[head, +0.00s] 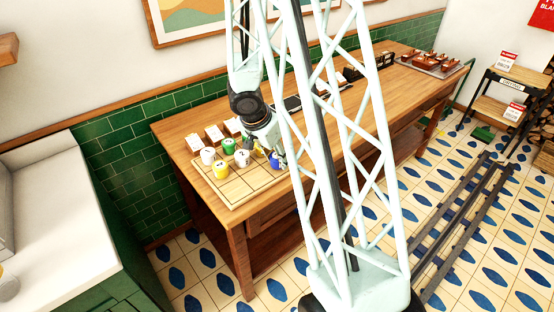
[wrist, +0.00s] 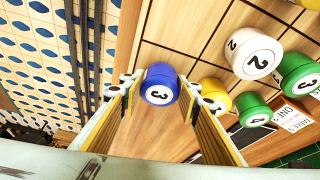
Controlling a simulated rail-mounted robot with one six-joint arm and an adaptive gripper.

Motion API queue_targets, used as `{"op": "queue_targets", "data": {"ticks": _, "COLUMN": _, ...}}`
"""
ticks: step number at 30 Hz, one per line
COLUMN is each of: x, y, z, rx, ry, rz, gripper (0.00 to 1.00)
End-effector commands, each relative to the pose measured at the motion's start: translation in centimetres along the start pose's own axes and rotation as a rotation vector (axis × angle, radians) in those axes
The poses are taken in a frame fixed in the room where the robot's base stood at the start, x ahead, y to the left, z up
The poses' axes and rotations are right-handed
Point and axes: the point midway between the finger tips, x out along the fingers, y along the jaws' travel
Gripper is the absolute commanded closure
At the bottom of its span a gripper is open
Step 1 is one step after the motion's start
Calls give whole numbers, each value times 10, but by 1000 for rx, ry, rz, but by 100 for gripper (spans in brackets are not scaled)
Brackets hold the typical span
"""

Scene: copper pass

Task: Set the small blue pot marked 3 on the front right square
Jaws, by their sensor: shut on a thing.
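The small blue pot marked 3 (wrist: 160,84) sits between the two fingers of my gripper (wrist: 160,92) in the wrist view, its number facing the camera. The gripper is shut on it. In the head view the blue pot (head: 275,161) shows just below my gripper (head: 274,152), by the right side of the squared wooden board (head: 238,191). I cannot tell whether the pot touches the board. Bare squares lie along the board's front.
White pots (head: 207,155), green pots (wrist: 297,75) and yellow pots (head: 220,170) stand close together on the board, left of my gripper in the head view. Small cards on blocks (head: 213,133) stand behind. The wooden table (head: 205,188) is bare in front of the board.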

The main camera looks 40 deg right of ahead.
Motion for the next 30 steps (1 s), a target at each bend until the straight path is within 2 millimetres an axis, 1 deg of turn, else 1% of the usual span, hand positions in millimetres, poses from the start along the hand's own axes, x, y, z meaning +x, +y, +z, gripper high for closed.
{"op": "queue_targets", "data": {"ticks": 16, "x": 3, "y": 0, "z": 1, "rx": 0, "ry": 1, "rz": 0, "gripper": 82}}
{"op": "queue_targets", "data": {"ticks": 17, "x": 3, "y": 0, "z": 1, "rx": 0, "ry": 0, "rz": 0, "gripper": 68}}
{"op": "queue_targets", "data": {"ticks": 21, "x": 2, "y": 0, "z": 1, "rx": 0, "ry": 0, "rz": 0, "gripper": 56}}
{"op": "queue_targets", "data": {"ticks": 30, "x": 2, "y": 0, "z": 1, "rx": 0, "ry": 0, "rz": 0, "gripper": 56}}
